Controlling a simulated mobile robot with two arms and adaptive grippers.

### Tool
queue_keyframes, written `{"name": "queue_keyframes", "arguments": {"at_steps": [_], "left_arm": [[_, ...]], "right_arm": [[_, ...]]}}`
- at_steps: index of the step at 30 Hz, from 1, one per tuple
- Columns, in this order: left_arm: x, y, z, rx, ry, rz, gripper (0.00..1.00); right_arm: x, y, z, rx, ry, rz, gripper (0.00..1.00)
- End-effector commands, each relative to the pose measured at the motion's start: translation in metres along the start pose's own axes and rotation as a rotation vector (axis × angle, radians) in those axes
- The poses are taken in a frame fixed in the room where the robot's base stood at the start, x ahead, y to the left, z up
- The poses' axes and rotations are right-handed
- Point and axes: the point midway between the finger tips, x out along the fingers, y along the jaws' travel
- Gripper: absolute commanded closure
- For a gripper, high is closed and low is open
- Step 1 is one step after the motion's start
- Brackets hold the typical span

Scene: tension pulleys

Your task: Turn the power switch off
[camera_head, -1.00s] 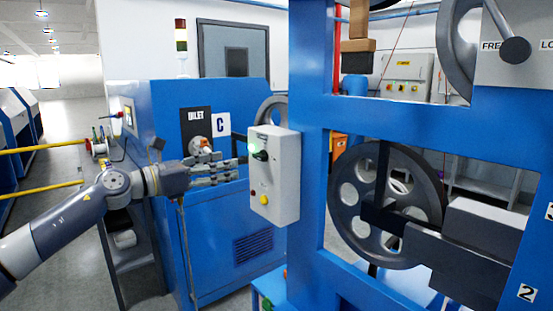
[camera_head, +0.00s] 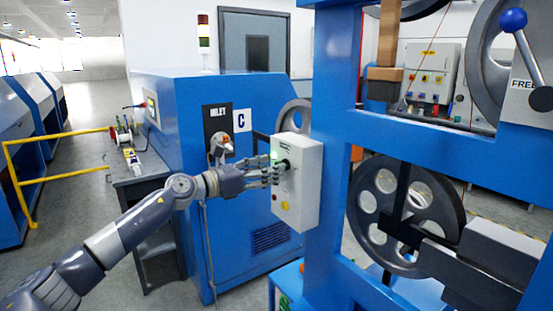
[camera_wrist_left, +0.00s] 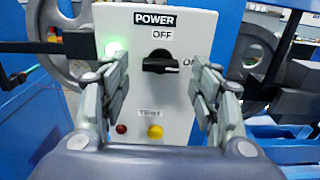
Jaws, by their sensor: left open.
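The power switch is a black rotary knob (camera_wrist_left: 160,65) on a light grey control box (camera_head: 303,195). In the left wrist view its pointer lies level, pointing right toward the ON label (camera_wrist_left: 189,62); the OFF label (camera_wrist_left: 162,35) is above it. A green lamp (camera_wrist_left: 115,46) glows left of the knob. My left gripper (camera_head: 277,172) is at the box front. In the left wrist view its open fingers (camera_wrist_left: 159,78) stand either side of the knob, with nothing between them that I can see held. Contact with the knob cannot be told. My right gripper is not in view.
Red (camera_wrist_left: 121,128) and yellow (camera_wrist_left: 155,131) buttons sit below the knob. The blue machine frame (camera_head: 333,150) stands right of the box, with a spoked wheel (camera_head: 450,190) behind it. A blue cabinet (camera_head: 190,150) is behind my left arm.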

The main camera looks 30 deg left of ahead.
Motion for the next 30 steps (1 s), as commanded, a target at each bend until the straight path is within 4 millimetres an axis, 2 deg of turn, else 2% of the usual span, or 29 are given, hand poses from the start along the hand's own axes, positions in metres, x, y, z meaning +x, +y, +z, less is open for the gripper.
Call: {"name": "queue_keyframes", "arguments": {"at_steps": [1, 7, 18, 24, 30], "left_arm": [[0.007, -0.001, 0.006, -0.002, -0.004, -0.002, 0.43], [0.026, 0.000, 0.002, -0.002, -0.002, -0.001, 0.43], [0.030, 0.000, 0.000, 0.001, 0.000, 0.000, 0.43], [0.030, 0.000, 0.000, 0.000, 0.000, 0.000, 0.88], [0.030, 0.000, 0.000, -0.003, 0.000, 0.000, 0.87]], "right_arm": [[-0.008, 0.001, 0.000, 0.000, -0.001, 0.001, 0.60], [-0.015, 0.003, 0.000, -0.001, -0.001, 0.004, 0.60], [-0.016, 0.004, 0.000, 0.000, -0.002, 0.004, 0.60], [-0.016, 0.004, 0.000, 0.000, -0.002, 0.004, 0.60], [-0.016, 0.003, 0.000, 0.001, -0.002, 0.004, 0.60]]}}
